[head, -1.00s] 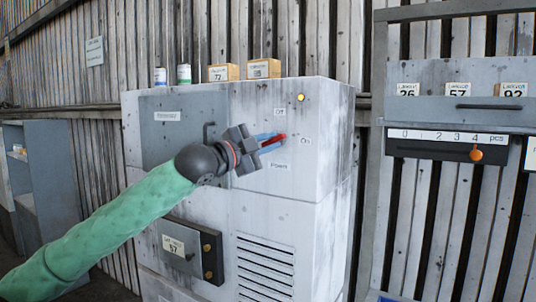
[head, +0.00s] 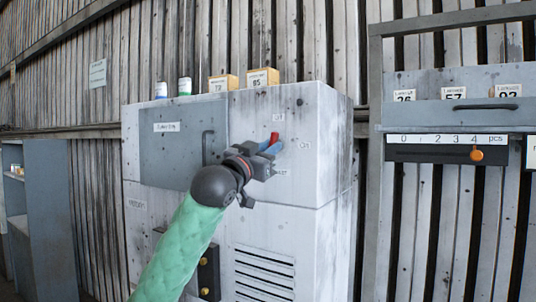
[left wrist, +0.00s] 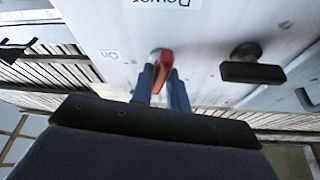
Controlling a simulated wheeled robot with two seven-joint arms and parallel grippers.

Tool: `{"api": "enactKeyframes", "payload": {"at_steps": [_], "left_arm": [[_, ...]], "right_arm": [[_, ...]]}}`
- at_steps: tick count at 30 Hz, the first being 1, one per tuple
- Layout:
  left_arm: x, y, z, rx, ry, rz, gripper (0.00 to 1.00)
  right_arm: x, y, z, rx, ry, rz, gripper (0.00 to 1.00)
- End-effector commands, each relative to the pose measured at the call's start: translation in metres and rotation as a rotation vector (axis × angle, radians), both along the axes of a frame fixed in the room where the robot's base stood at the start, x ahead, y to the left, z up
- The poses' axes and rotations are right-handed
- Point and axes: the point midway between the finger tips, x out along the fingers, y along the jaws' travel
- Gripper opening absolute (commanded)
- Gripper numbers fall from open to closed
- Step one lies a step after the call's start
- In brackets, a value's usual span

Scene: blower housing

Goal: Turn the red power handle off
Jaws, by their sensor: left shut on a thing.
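The red power handle (head: 275,136) is on the front of the grey cabinet (head: 300,185), and it points up toward the "Off" label (head: 278,118). The "On" label (head: 305,145) is to its right. My left gripper (head: 270,147) has its blue fingers on either side of the handle, shut on it. In the left wrist view the red handle (left wrist: 165,63) sits between the two blue fingers (left wrist: 161,88). The handle's pivot is mostly hidden by the gripper. The lamp (head: 300,102) above right of the handle looks dark. My right gripper is not in view.
A grey door (head: 180,150) with a bar handle (head: 207,148) is left of the power handle. Cans and yellow boxes (head: 262,77) stand on the cabinet top. A shelf unit with an orange slider knob (head: 477,155) is at the right.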

Motion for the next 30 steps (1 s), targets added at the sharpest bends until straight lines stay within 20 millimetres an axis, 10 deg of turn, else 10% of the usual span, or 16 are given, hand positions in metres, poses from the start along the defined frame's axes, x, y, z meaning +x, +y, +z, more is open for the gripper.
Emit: {"api": "enactKeyframes", "payload": {"at_steps": [30], "left_arm": [[-0.001, -0.001, 0.001, -0.216, 0.122, 0.001, 0.00]], "right_arm": [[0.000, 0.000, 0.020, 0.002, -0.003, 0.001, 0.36]]}}
